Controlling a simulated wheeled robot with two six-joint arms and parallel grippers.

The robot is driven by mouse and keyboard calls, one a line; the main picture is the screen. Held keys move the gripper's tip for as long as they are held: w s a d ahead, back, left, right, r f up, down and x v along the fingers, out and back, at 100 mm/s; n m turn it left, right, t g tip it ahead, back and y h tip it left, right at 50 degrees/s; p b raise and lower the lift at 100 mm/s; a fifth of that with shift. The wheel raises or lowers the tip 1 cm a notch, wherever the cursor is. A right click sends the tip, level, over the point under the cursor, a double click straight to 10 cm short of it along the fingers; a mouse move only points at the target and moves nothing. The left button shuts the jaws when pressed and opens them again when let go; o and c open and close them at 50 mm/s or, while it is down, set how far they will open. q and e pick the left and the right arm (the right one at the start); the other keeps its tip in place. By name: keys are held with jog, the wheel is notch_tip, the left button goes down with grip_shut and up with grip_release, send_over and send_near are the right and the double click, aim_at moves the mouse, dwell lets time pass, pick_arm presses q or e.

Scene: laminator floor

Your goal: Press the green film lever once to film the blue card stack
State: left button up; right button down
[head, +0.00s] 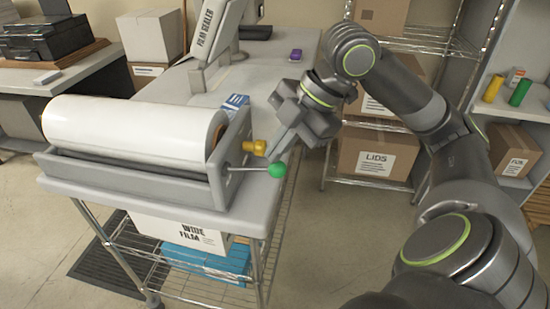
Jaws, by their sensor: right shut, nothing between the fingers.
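The green film lever (277,170) is a green ball on a thin metal rod that sticks out from the right end of the grey film roll holder (130,180). My right gripper (272,155) is shut and empty, its tips pointing down just above the green ball. I cannot tell whether they touch it. A small blue item with white markings (236,101) lies behind the holder's right end, partly hidden; I cannot tell whether it is the blue card stack. My left gripper is not in view.
A yellow knob (252,147) sits close to the lever, left of my gripper. A large white film roll (135,128) fills the holder. The film sealer (210,40) and a small purple item (296,54) are farther back. Shelves with boxes (375,152) stand behind my right arm.

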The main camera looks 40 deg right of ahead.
jog(key=shift+s+d+f+b, duration=0.1)
jog(key=shift+s+f+b, duration=0.05)
jog(key=shift+f+b, duration=0.3)
dwell(0.5)
dwell(0.6)
jog(key=shift+w+a+r+p, duration=0.15)
jog(key=shift+w+r+p, duration=0.1)
jog(key=shift+r+p, duration=0.75)
jog(key=shift+w+a+r+p, duration=0.2)
jog(key=shift+r+p, duration=0.25)
jog(key=shift+p, duration=0.9)
jog(key=r+p, duration=0.3)
jog(key=w+r+p, duration=0.1)
jog(key=r+p, duration=0.1)
jog(key=shift+a, duration=0.4)
jog(key=shift+f, duration=0.1)
